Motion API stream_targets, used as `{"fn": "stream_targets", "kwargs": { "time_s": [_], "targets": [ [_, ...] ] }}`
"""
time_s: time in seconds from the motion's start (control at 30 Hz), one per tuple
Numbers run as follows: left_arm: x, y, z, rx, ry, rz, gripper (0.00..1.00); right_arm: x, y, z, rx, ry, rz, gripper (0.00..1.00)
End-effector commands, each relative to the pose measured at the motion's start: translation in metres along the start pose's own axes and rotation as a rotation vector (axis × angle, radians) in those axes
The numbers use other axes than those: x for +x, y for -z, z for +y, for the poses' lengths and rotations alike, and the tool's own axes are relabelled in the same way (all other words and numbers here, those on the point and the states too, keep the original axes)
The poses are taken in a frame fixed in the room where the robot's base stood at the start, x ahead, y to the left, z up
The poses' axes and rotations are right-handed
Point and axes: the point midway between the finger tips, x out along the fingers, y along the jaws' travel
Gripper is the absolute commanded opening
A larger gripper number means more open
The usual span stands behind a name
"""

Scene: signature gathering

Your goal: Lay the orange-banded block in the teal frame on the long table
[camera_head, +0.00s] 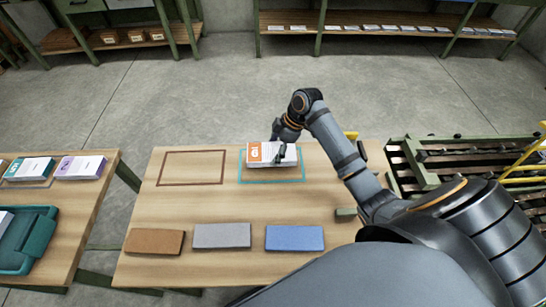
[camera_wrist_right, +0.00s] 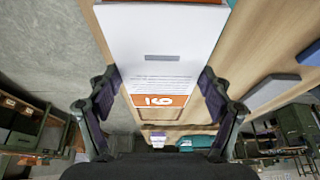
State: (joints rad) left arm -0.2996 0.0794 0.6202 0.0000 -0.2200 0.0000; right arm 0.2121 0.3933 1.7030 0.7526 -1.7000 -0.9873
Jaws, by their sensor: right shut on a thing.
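The orange-banded block (camera_head: 266,151) is a white stack with an orange end band marked with a number. It appears over the far part of the teal frame (camera_head: 272,182) on the long table (camera_head: 205,208). My right gripper (camera_head: 281,152) is shut on the block, coming from above and the right. In the right wrist view the block (camera_wrist_right: 160,50) lies between the two fingers (camera_wrist_right: 160,108). The near strip of the teal frame is bare. I cannot tell whether the block touches the table. My left gripper is not in view.
An empty brown frame (camera_head: 192,185) lies left of the teal one. Brown (camera_head: 154,241), grey (camera_head: 222,236) and blue (camera_head: 294,238) pads lie along the near side. A left table holds a teal tray (camera_head: 30,245) and other blocks (camera_head: 80,167). A green rack (camera_head: 425,180) stands right.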

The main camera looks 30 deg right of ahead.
Motion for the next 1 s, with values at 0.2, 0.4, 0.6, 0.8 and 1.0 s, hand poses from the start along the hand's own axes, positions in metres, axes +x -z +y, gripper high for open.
{"fn": "stream_targets", "kwargs": {
  "time_s": [0.2, 0.4, 0.6, 0.8, 1.0],
  "targets": [
    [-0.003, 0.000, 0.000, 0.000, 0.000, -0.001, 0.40, 0.026, -0.004, -0.006, 0.002, 0.004, 0.001, 0.38],
    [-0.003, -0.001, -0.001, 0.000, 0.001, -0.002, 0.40, 0.038, -0.009, -0.005, -0.001, 0.000, 0.000, 0.38],
    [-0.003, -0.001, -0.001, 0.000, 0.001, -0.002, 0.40, 0.039, -0.010, -0.005, 0.000, 0.001, 0.000, 0.97],
    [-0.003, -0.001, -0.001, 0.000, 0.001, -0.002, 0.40, 0.038, -0.010, -0.005, 0.000, 0.001, 0.000, 1.00],
    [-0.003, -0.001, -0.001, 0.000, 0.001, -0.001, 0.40, 0.036, -0.010, -0.005, -0.001, 0.000, 0.000, 1.00]
  ]
}}
